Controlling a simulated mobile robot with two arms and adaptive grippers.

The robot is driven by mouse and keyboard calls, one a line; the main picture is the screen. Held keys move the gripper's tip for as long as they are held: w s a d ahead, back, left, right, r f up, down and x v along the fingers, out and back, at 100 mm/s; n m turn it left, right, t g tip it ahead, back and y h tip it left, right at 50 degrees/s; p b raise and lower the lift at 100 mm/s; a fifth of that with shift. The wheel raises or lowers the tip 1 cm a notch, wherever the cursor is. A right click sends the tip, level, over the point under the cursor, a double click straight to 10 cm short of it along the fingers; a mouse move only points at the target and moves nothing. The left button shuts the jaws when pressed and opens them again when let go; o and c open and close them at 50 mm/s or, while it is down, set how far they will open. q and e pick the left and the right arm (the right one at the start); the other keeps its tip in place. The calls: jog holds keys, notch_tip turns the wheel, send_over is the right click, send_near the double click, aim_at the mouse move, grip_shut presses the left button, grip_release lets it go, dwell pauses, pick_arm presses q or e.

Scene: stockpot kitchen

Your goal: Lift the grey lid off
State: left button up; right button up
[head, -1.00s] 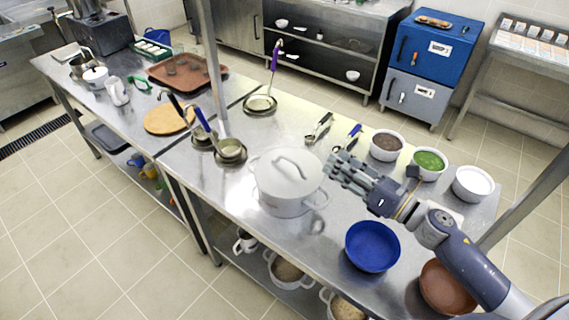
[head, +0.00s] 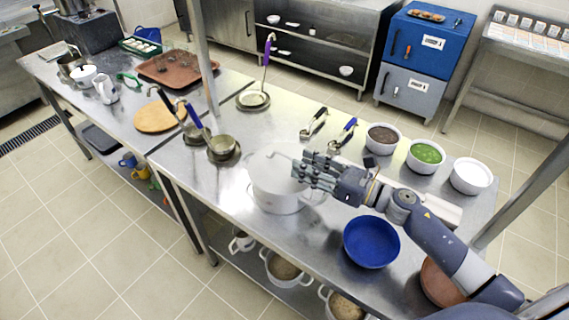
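My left gripper is not in view.
A blue bowl (head: 371,242) and a brown bowl (head: 440,283) stand to the right of the pot. Bowls of brown, green (head: 426,156) and white contents line the back. Ladles (head: 222,147) stand left of the pot.

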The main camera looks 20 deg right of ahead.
aim_at(292, 158)
jog(key=p+x, duration=0.1)
jog(key=x, duration=0.2)
jog(key=shift+w+a+f+p, duration=0.1)
jog(key=shift+w+p, duration=0.2)
jog(key=shift+w, duration=0.1)
jog(key=shift+w+a+f, duration=0.15)
jog(key=shift+w+a, duration=0.15)
jog(key=shift+s, duration=0.1)
grip_shut()
